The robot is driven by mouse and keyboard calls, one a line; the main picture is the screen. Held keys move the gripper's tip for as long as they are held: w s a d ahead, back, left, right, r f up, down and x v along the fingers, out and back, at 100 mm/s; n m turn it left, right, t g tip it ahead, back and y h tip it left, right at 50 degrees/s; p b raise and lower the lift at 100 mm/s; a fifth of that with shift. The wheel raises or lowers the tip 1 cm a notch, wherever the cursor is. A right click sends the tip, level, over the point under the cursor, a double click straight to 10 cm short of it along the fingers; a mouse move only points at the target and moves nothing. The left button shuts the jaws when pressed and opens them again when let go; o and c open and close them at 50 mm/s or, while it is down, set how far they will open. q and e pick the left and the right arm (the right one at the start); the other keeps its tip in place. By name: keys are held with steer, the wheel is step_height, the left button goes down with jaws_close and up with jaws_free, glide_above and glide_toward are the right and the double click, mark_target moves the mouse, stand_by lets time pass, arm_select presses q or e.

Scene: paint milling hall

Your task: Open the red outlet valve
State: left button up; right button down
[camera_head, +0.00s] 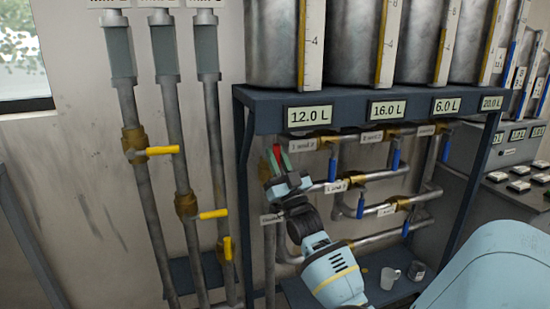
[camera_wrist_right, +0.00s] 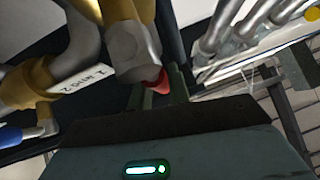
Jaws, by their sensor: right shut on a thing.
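The red outlet valve handle (camera_head: 277,149) is at the left end of the pipework under the tank rack. Only a small part of it shows between the fingers of my right gripper (camera_head: 278,158). In the right wrist view the red handle (camera_wrist_right: 160,82) sits between the two greenish fingers of my right gripper (camera_wrist_right: 164,86), beside a grey pipe fitting (camera_wrist_right: 130,50). My right gripper is shut on the handle. The fingers and the fitting hide much of the handle. My left gripper is not in view.
Blue-handled valves (camera_head: 332,168) sit on labelled pipes to the right. Yellow-handled valves (camera_head: 163,151) are on upright pipes at the left. The rack's frame (camera_head: 245,104) stands close to my right gripper. A white mug (camera_head: 389,278) and a can (camera_head: 417,271) stand on the lower shelf.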

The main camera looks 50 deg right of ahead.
mark_target(279, 163)
stand_by(0.4)
steer(key=c, duration=1.3)
jaws_free()
steer(key=shift+d, duration=0.1)
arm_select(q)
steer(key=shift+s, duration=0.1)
arm_select(e)
steer(key=shift+s+f, duration=0.2)
steer(key=shift+f, duration=0.1)
steer(key=b+v, duration=0.1)
steer(key=v, duration=0.5)
steer(key=shift+b, duration=0.3)
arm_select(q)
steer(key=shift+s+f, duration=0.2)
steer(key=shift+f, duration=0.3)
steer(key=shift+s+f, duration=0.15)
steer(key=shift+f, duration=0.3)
arm_select(e)
steer(key=shift+s+a+f, duration=0.35)
steer(key=shift+s, duration=0.05)
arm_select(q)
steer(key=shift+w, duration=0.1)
